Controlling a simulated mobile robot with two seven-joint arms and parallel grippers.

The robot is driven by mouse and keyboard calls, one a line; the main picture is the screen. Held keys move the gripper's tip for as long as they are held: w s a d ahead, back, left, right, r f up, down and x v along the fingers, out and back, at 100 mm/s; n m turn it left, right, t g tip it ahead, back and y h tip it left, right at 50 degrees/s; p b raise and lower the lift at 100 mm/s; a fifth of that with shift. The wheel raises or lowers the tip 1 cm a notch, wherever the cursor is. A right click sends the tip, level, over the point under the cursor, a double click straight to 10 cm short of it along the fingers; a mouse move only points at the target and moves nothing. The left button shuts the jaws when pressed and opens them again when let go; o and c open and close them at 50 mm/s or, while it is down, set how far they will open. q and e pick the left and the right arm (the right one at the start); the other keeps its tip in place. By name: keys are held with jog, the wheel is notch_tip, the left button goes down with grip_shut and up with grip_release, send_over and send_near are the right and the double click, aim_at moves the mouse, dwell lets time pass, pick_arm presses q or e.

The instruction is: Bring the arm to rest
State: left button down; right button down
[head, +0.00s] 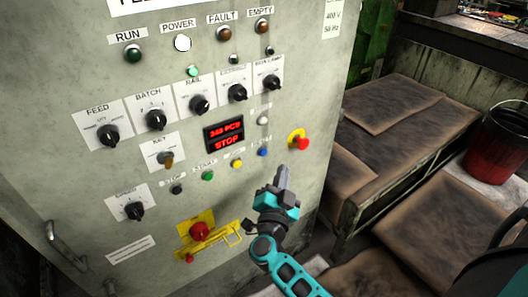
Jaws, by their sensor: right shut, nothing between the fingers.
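My right gripper (283,178) is shut and empty. It points up in front of the lower right part of the grey control cabinet (60,170), just below the red emergency button (302,143) on its yellow plate. I cannot tell whether it touches the panel; a small gap shows below the button. My right arm comes in from the bottom of the head view. My left gripper is not in view.
The panel carries knobs, lamps, a red display (225,135) reading STOP, coloured buttons and a red switch (199,231) with a yellow bracket. To the right are a low bench (385,125) with brown sheets and a red bucket (497,145). A handle (66,246) sticks out at lower left.

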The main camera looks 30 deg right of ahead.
dwell(0.5)
jog(key=s+a+f+n+t+y, duration=0.2)
jog(key=s+a+n+t+y, duration=0.15)
jog(key=a+n+y, duration=0.7)
jog(key=s+a+f+n+g+y, duration=0.1)
jog(key=s+f+n+g+y, duration=0.3)
jog(key=s+f+n+g, duration=0.3)
jog(key=s+f, duration=0.2)
jog(key=s, duration=0.3)
jog(key=shift+f+n+y, duration=0.25)
jog(key=shift+n+y, duration=0.1)
